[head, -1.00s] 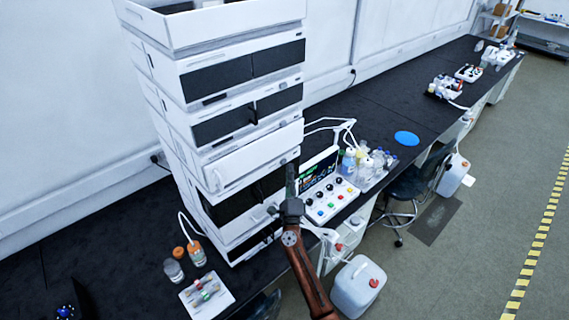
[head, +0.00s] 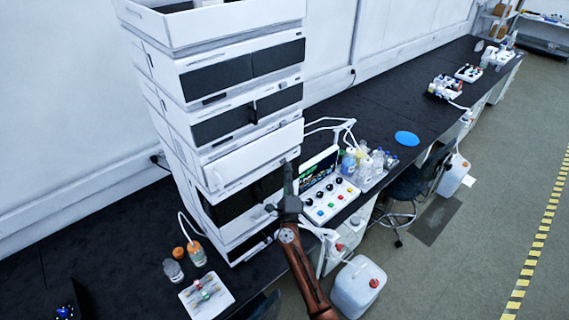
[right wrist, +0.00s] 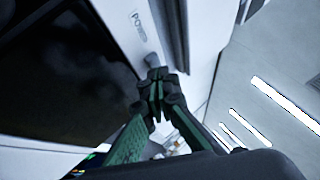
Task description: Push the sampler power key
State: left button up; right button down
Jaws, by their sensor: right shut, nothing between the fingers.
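The tall white stack of instrument modules (head: 225,165) stands on the black bench. In the right wrist view a grey round key (right wrist: 152,60) sits on a white panel, below a partly readable label that looks like POWER (right wrist: 139,25). My right gripper (right wrist: 156,78) is shut and empty, its fingertips right at the key. I cannot tell whether they touch or press it. In the head view my right gripper (head: 288,175) is in front of the stack's right front edge and hides the key. My left gripper cannot be made out.
A white control panel with a screen and coloured knobs (head: 330,205) stands close right of my right gripper. Bottles in a tray (head: 370,165) are beyond it. Small bottles (head: 195,252) and a white tray (head: 190,300) are at front left. A white canister (head: 355,285) is on the floor.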

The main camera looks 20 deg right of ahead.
jog(key=shift+s, duration=0.1)
jog(key=shift+s+d+p, duration=0.2)
jog(key=shift+s+p, duration=0.15)
jog(key=shift+s, duration=0.2)
jog(key=s+d+p, duration=0.2)
jog(key=s, duration=0.3)
jog(key=shift+s, duration=0.35)
dwell(1.5)
